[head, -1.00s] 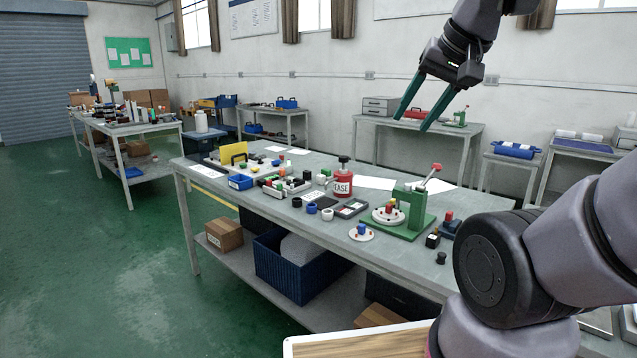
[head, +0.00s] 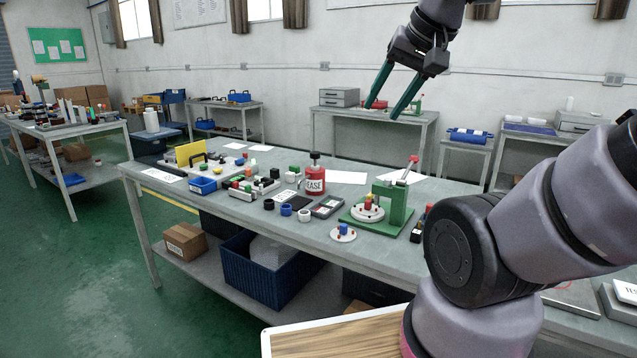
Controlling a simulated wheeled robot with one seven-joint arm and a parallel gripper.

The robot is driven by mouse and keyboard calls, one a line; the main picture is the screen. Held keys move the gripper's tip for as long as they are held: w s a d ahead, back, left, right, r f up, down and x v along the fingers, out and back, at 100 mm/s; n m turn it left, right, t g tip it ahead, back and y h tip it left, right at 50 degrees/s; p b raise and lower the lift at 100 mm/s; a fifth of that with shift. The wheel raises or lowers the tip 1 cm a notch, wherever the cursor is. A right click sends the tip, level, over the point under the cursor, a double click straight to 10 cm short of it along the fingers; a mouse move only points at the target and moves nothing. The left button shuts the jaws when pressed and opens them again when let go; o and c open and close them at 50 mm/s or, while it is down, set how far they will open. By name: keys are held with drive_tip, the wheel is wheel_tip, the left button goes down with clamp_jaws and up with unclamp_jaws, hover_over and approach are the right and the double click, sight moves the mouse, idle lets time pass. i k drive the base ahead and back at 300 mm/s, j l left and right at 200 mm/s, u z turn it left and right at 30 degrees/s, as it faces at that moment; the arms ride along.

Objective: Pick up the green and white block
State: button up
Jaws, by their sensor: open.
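A small block with a green top and white sides (head: 293,174) stands on the grey workbench (head: 350,254), just left of a red grease can (head: 315,180). It is small in the picture, so its details are hard to make out. My gripper (head: 384,108) hangs in the air at the upper right of the view, with its two green fingers spread apart and nothing between them. It is well away from the block.
A white paper sheet (head: 346,178) lies behind the can.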

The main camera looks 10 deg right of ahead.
sight(296, 170)
drive_tip(key=i+j+z, duration=0.25)
drive_tip(key=i+j, duration=0.2)
drive_tip(key=j, duration=0.2)
drive_tip(key=i+j+z, duration=0.25)
drive_tip(key=i+j, duration=0.15)
drive_tip(key=j, duration=0.3)
drive_tip(key=i+j+z, duration=0.15)
drive_tip(key=j, duration=0.2)
drive_tip(key=i+j+z, duration=0.1)
drive_tip(key=j, duration=0.3)
drive_tip(key=i+j+z, duration=0.15)
drive_tip(key=j, duration=0.3)
drive_tip(key=i, duration=0.05)
